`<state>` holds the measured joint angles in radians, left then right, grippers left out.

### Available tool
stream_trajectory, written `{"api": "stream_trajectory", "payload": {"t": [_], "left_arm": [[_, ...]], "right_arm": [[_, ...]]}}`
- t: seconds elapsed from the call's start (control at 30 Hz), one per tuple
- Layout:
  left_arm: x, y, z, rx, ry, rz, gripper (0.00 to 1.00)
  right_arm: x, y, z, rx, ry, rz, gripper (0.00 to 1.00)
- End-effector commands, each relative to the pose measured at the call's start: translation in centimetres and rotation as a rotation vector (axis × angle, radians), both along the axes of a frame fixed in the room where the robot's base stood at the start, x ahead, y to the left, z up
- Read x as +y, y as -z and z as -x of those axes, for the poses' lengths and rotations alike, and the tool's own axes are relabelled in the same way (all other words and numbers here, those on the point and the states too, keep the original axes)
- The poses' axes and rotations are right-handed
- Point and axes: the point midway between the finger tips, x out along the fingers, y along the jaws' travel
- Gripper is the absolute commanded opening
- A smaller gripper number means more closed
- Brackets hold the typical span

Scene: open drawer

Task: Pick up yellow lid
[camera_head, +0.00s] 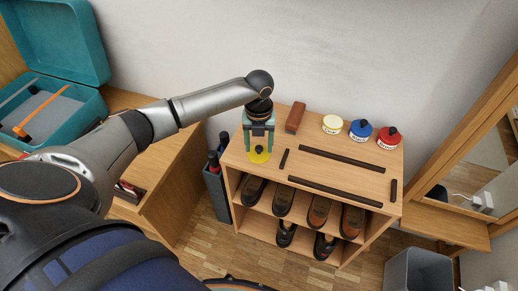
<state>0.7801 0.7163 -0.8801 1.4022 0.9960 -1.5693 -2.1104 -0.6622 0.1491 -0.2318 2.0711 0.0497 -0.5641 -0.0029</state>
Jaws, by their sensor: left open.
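The yellow lid (260,157) lies flat on the left part of the wooden shoe rack's top (320,163). It is a round yellow disc with a dark knob in its middle. My left gripper (259,145) is directly above the lid and points down, with its two fingers apart on either side of the knob. The fingertips are close to the lid; I cannot tell whether they touch it. My right gripper is not in view.
A brown block (295,117), a yellow-white jar (332,124), a blue jar (360,130) and a red jar (388,137) stand along the rack's back edge. Dark strips (342,159) lie on the top. Shoes (319,212) fill the shelves below. A mirror stands at right.

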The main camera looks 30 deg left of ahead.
Motion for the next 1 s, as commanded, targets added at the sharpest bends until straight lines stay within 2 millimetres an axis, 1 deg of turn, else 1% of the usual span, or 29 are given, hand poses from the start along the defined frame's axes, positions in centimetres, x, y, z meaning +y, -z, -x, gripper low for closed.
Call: {"api": "stream_trajectory", "payload": {"t": [0.03, 0.23, 0.27, 0.8, 1.0], "left_arm": [[-0.03, 0.51, 0.01, 0.0, 0.0, 0.0, 0.64], [-0.01, 0.48, -0.03, -0.001, 0.0, 0.0, 0.64], [-0.01, 0.47, -0.03, -0.002, 0.0, 0.0, 0.61], [0.01, 0.43, -0.04, -0.002, 0.0, 0.0, 0.01], [0.02, 0.43, -0.03, -0.002, 0.0, 0.0, 0.0]], "right_arm": [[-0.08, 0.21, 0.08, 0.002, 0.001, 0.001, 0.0], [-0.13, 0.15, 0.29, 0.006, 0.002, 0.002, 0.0], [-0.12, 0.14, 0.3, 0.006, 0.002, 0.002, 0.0], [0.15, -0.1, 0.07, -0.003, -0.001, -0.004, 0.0], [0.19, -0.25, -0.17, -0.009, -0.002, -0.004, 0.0]]}}
